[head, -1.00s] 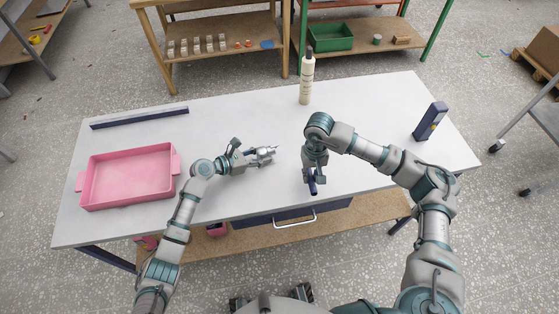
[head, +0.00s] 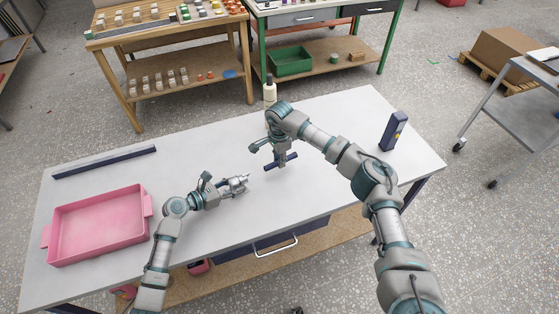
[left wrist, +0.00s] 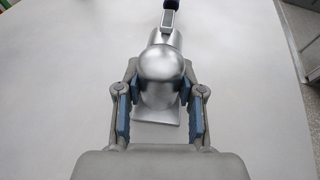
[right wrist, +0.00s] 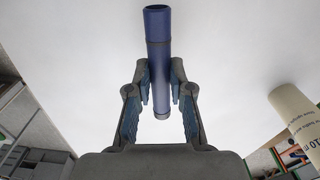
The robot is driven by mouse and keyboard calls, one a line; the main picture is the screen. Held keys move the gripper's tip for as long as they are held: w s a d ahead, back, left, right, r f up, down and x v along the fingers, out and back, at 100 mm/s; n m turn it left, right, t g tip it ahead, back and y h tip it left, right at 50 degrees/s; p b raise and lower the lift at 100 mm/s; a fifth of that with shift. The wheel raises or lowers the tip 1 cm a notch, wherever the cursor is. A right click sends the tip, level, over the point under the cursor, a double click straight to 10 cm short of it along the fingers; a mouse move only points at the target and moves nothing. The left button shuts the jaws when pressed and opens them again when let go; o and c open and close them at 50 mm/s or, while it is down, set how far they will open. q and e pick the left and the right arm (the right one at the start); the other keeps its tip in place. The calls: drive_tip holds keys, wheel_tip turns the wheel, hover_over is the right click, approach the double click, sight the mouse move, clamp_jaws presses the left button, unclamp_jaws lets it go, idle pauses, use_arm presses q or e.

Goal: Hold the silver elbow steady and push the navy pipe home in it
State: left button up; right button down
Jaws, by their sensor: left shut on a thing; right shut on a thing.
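The silver elbow (head: 238,182) is held a little above the white table, near its middle; it also shows in the left wrist view (left wrist: 160,70). My left gripper (head: 232,186) is shut on it, with fingers on both sides of its rounded body (left wrist: 160,92). The navy pipe (head: 270,166) is held crosswise by my right gripper (head: 281,160); its left end points toward the elbow, with a gap between them. In the right wrist view the pipe (right wrist: 157,45) lies between the shut fingers (right wrist: 160,85). A navy end shows at the top of the left wrist view.
A pink tray (head: 60,256) and a long navy bar (head: 105,161) are on the table's left. A cream bottle (head: 270,90) stands behind my right arm. A navy box (head: 393,131) stands at the right. The table front by the drawer handle (head: 276,248) is clear.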

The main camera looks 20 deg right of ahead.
sight(265, 167)
use_arm(q)
drive_tip(key=shift+f, duration=0.1)
use_arm(e)
drive_tip(key=shift+s+a, duration=0.15)
drive_tip(key=shift+a, duration=0.8)
drive_tip(key=shift+s+a, duration=0.2)
drive_tip(key=shift+a, duration=0.8)
drive_tip(key=shift+s+a, duration=0.15)
drive_tip(key=shift+a, duration=0.8)
drive_tip(key=shift+s+a+r, duration=0.1)
drive_tip(key=shift+s+a, duration=0.1)
drive_tip(key=shift+a, duration=0.75)
drive_tip(key=shift+s+a+r, duration=0.1)
drive_tip(key=shift+s+a, duration=0.05)
drive_tip(key=shift+a, duration=0.8)
drive_tip(key=c, duration=1)
unclamp_jaws()
drive_tip(key=shift+o, duration=0.2)
wheel_tip(265, 167, up, 12)
drive_tip(key=shift+f, duration=0.15)
use_arm(q)
drive_tip(key=o, duration=1)
